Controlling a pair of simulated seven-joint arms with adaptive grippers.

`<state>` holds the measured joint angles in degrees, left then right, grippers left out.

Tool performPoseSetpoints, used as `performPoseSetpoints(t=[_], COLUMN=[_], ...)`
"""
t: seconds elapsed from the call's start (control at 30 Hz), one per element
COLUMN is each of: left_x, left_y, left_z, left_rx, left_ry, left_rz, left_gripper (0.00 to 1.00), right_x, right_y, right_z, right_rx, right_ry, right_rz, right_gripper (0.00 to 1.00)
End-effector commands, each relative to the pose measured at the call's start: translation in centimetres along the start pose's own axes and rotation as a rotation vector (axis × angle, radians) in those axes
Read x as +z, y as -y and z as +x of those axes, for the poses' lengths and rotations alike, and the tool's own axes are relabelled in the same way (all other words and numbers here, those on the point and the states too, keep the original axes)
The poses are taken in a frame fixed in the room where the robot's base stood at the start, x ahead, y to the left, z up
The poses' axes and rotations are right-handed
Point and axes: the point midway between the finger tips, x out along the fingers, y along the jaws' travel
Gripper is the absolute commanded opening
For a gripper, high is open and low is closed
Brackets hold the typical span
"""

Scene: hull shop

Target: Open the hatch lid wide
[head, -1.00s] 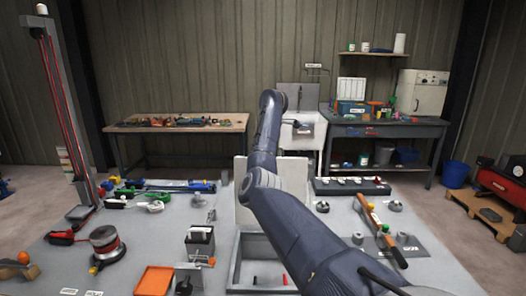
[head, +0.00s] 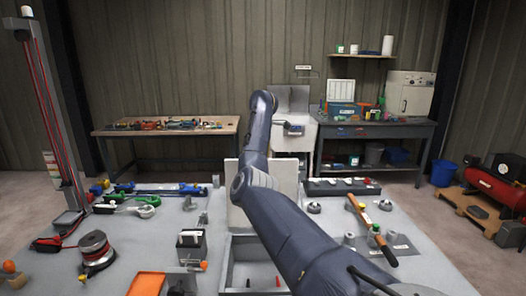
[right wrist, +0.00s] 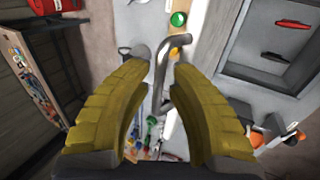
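The pale hatch lid (head: 235,205) stands about upright at the back edge of the open grey hatch box (head: 227,268) in the head view. My right arm crosses in front of it and hides its middle. The right gripper is hidden in the head view. In the right wrist view my right gripper (right wrist: 162,72) has its yellow fingers apart. A bent metal handle (right wrist: 158,92) lies in the gap between them, and contact is not clear. The box's inside (right wrist: 262,62) shows at the right with a red and a dark item. My left gripper is not in view.
On the bench, a cable reel (head: 95,250), an orange tray (head: 147,284) and a dark holder (head: 191,247) lie left of the box. A wooden-handled tool (head: 358,215) and small round parts lie right. A dark block (head: 340,187) sits behind right.

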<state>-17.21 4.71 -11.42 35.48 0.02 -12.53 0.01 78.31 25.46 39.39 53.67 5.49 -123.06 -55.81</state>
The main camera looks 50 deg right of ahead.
Motion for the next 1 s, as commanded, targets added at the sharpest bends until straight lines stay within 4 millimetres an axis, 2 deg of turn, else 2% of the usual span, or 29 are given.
performPoseSetpoints(t=[0.17,0.5,0.7,1.0], left_x=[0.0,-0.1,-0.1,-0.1], left_y=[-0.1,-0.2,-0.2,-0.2], left_z=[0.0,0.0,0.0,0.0], left_rx=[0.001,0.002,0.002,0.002], left_ry=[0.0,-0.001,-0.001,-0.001], left_rz=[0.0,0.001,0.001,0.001], left_gripper=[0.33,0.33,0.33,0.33], right_x=[-0.1,-0.1,-0.1,0.0], right_y=[-0.1,-0.1,-0.1,-0.1], right_z=[-1.6,-7.4,-10.2,-11.9], right_rx=[0.002,0.003,0.003,0.002], right_ry=[-0.002,-0.004,-0.003,-0.001], right_rz=[0.0,0.001,0.002,0.002], right_gripper=[0.2,0.2,0.2,0.2])
